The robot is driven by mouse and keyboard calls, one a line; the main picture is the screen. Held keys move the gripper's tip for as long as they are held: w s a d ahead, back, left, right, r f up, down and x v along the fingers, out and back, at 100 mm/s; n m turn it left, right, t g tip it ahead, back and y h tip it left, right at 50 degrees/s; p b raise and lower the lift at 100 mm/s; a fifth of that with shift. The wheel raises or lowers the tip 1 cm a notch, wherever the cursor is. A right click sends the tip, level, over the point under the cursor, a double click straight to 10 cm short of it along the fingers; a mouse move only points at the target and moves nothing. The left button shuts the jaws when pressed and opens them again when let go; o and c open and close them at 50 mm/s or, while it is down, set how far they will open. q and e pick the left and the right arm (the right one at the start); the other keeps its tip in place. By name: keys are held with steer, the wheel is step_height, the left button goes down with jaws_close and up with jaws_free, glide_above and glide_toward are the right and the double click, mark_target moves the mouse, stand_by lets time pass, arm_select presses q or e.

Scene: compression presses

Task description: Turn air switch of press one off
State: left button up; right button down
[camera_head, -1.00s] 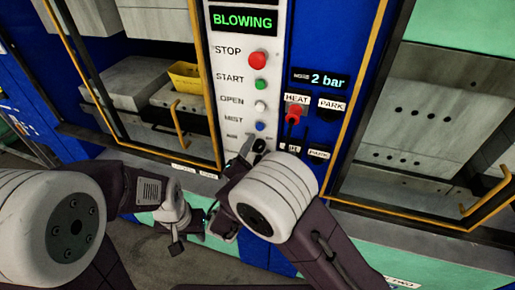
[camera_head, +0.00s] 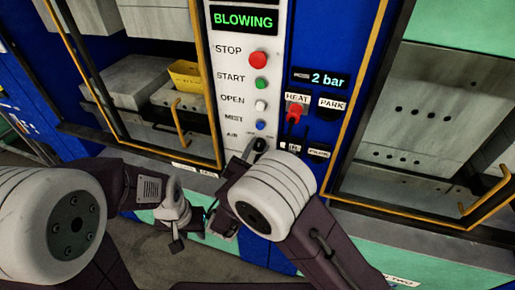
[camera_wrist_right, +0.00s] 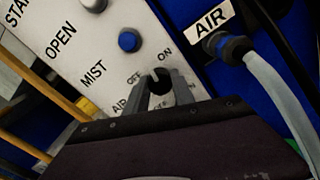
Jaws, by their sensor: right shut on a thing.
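The air switch is a small black knob (camera_wrist_right: 158,86) with OFF and ON marked beside it, at the bottom of the white control panel (camera_head: 234,102). In the right wrist view my right gripper (camera_wrist_right: 157,92) is shut on the knob, with a grey finger on each side. In the head view the knob (camera_head: 260,144) is partly hidden by this gripper (camera_head: 252,150). Which mark the knob points to I cannot tell. The green display (camera_head: 244,20) above reads BLOWING. My left gripper (camera_head: 176,243) hangs low, apart from the panel; its jaws are too small to read.
Above the switch are a blue MIST button (camera_head: 260,125), a white OPEN button (camera_head: 260,105), a green START button (camera_head: 261,84) and a red STOP button (camera_head: 258,59). A red HEAT connector (camera_head: 295,109) is to the right. Yellow-framed doors flank the panel.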

steer(key=n+p, duration=0.1)
steer(key=n, duration=0.2)
steer(key=shift+r+n, duration=0.15)
steer(key=shift+n, duration=0.25)
steer(key=shift+n+p, duration=0.8)
steer(key=shift+n, duration=1.4)
steer(key=c, duration=1.1)
jaws_free()
steer(key=shift+o, duration=0.2)
